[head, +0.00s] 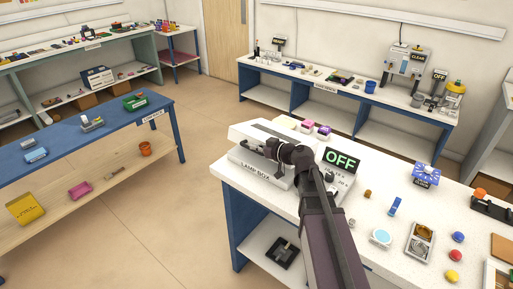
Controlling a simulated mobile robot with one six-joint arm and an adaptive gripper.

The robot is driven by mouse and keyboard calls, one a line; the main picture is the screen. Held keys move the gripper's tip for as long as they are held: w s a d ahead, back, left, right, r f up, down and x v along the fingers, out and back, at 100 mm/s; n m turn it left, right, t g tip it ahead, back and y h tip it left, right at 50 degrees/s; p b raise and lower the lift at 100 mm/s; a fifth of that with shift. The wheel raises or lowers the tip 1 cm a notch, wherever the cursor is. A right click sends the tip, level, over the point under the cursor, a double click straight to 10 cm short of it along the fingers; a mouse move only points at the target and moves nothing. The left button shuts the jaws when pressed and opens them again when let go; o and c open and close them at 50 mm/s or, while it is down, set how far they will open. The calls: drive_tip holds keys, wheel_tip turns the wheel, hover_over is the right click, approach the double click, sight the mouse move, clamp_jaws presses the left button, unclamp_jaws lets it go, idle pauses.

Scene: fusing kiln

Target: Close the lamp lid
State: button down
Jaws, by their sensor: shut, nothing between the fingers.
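The white lamp box (258,170), labelled "LAMP BOX", stands at the left end of the white-topped bench. Its white lid (243,131) shows at the top of the box, partly covered by my arm. I cannot tell how far the lid is open. My gripper (260,147) is shut and empty, at the front of the box by the lid, small and partly hidden behind my wrist. I cannot tell whether it touches the lid. A display reading "OFF" (340,160) stands just right of the box.
Several coloured blocks (307,126) lie behind the box. A blue item (395,206), a pale blue disc (381,236) and several coloured knobs (457,237) lie to the right. A blue-topped bench (60,142) stands left across open floor (190,210).

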drive_tip(key=shift+n+t, duration=0.3)
drive_tip(key=shift+n, duration=0.3)
drive_tip(key=shift+s+a+f+b, duration=0.25)
drive_tip(key=shift+f+b, duration=0.75)
drive_tip(key=shift+f, duration=0.15)
drive_tip(key=shift+s+a+f+b, duration=0.3)
drive_tip(key=shift+f+b, duration=0.7)
drive_tip(key=shift+f, duration=0.2)
drive_tip(key=shift+s+a+f+b, duration=0.25)
drive_tip(key=shift+f+b, duration=0.75)
drive_tip(key=shift+f, duration=0.15)
drive_tip(key=shift+s, duration=0.1)
drive_tip(key=s+d+r+p, duration=0.6)
drive_tip(key=s, duration=0.1)
drive_tip(key=shift+s+d+r, duration=0.15)
drive_tip(key=shift+s+r, duration=0.05)
drive_tip(key=shift+s, duration=0.05)
